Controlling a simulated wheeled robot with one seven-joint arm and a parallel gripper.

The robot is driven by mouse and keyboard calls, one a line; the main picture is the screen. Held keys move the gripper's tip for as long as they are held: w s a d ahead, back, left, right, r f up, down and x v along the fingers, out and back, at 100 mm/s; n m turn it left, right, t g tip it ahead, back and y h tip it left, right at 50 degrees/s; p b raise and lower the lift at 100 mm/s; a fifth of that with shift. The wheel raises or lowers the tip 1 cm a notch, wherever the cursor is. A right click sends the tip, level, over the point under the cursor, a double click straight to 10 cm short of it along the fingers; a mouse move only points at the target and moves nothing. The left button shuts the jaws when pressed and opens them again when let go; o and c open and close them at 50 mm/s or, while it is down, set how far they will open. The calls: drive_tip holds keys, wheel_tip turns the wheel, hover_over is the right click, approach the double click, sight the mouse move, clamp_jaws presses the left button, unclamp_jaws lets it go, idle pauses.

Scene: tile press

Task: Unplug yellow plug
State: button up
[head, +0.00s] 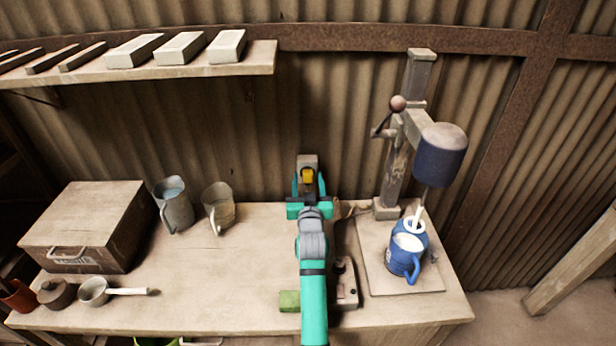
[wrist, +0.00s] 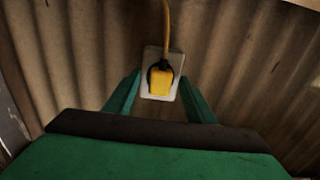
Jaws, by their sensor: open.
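The yellow plug (wrist: 159,80) sits in a pale wall socket plate (wrist: 148,86) on the corrugated wall, with a yellow cord running up from it in the wrist view. In the head view the yellow plug (head: 308,175) shows between my gripper's fingers, with the socket plate (head: 307,159) behind it. My gripper (head: 308,186) is open; its green fingers stand on the left and right of the plug in the wrist view (wrist: 160,92), apart from it. I cannot tell how far the fingertips are from the wall.
Left on the workbench (head: 220,285) are a metal box (head: 88,225), two jugs and a ladle. A shelf (head: 200,72) with blocks hangs above left.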

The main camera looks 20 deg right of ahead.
drive_tip(key=shift+s+a, duration=0.1)
drive_tip(key=shift+a, duration=0.05)
clamp_jaws()
drive_tip(key=shift+s, duration=0.1)
drive_tip(key=shift+s, duration=0.15)
